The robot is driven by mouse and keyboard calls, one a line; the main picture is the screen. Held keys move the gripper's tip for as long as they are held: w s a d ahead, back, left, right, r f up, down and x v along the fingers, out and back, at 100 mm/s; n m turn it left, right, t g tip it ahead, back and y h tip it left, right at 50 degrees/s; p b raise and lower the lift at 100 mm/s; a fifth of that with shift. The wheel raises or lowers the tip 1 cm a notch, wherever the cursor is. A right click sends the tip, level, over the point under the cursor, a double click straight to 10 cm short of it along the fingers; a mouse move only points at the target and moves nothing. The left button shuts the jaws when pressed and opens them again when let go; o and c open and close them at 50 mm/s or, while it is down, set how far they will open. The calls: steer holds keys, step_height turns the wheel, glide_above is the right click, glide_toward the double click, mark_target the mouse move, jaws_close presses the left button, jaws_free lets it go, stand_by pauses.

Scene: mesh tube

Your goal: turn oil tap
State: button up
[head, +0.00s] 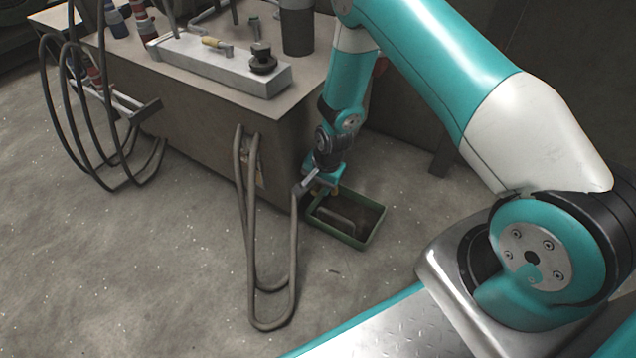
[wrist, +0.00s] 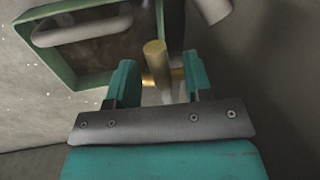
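The brass oil tap shows in the wrist view as a short upright cylinder (wrist: 156,62) with a thin brass crossbar. My gripper (wrist: 160,82) has its two teal fingers apart, one on each side of the tap. Gaps show between the cylinder and both fingers. The crossbar reaches close to both fingers; I cannot tell if it touches them. In the head view my gripper (head: 322,186) is low beside the right end of the grey tank, and it mostly hides the tap there.
A green-rimmed tray (head: 373,239) with a handle lies on the floor just below my gripper. Grey hose loops (head: 293,255) hang beside it from the tank (head: 205,152). A metal block (head: 215,66) and a dark cylinder (head: 297,33) stand on the tank top.

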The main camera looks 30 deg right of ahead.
steer(key=shift+r, duration=0.1)
step_height(320, 180, up, 17)
steer(key=s+d+p, duration=0.2)
steer(key=p, duration=0.7)
steer(key=shift+s, duration=0.35)
